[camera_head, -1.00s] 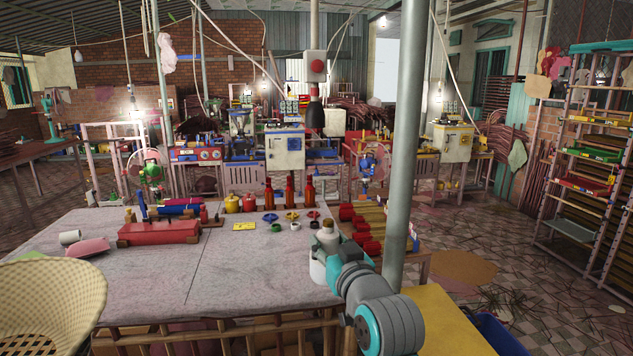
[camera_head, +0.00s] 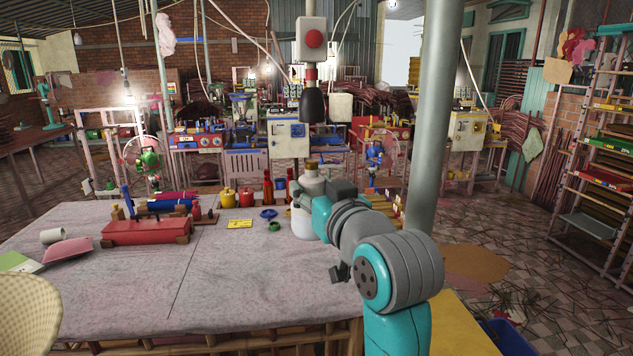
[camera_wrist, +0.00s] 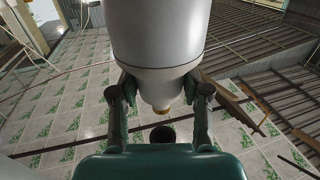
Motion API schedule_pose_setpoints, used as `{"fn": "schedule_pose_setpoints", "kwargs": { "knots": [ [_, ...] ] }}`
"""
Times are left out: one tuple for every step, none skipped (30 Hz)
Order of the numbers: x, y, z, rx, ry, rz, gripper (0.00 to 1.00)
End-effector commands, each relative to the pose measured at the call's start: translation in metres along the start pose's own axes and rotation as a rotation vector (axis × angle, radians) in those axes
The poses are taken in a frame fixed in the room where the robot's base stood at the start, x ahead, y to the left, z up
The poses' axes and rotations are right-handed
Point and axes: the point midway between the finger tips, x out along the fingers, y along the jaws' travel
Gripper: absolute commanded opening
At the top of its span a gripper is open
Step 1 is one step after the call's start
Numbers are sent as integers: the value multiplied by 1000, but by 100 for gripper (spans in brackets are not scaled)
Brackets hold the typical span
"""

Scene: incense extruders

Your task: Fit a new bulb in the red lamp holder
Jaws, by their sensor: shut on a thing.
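My gripper (camera_head: 314,188) is shut around a white bulb (camera_head: 303,224), held above the right part of the table. In the head view its wide white body hangs below the jaws and a brownish cap shows at the top. In the wrist view my two fingers (camera_wrist: 161,90) clasp the white bulb (camera_wrist: 160,38) at its taper, with the brass-coloured tip toward the camera. The red lamp holder (camera_head: 311,73) hangs behind and above, under a white box with a red disc. A dark pear-shaped part (camera_head: 314,103) hangs below it; I cannot tell whether it is a bulb. The bulb and holder are apart.
A grey column (camera_head: 432,120) stands close right of my arm. The cloth-covered table (camera_head: 110,290) carries a red block tool (camera_head: 147,231), a yellow card (camera_head: 240,223), rings and dark red bottles (camera_head: 267,188). Its front middle is clear. A wicker chair (camera_head: 25,315) stands front left.

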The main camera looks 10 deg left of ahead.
Motion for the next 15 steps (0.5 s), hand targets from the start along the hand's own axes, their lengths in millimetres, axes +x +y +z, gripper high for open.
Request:
{"fn": "schedule_pose_setpoints", "kwargs": {
  "knots": [
    [0, 0, -2, 0, 1, -1, 7],
    [0, 0, -2, 0, 2, -1, 7],
    [0, 0, -4, 0, 2, -1, 7],
    [0, 0, -5, 0, 2, -1, 7],
    [0, 0, -7, -1, 2, -1, 7],
    [0, 0, -9, -1, 2, 0, 7],
    [0, 0, -11, -1, 2, -1, 7],
    [0, 0, -12, -1, 2, 0, 7],
    [0, 0, -15, -1, 2, 0, 7],
    [0, 0, -17, -1, 2, 0, 7],
    [0, 0, -20, -1, 3, 0, 7],
    [0, 0, -22, -1, 3, 0, 7],
    [0, 0, -24, -1, 3, 0, 7],
    [0, 0, -26, -1, 2, 0, 7],
    [0, 0, -28, -1, 1, 0, 7]
  ]
}}
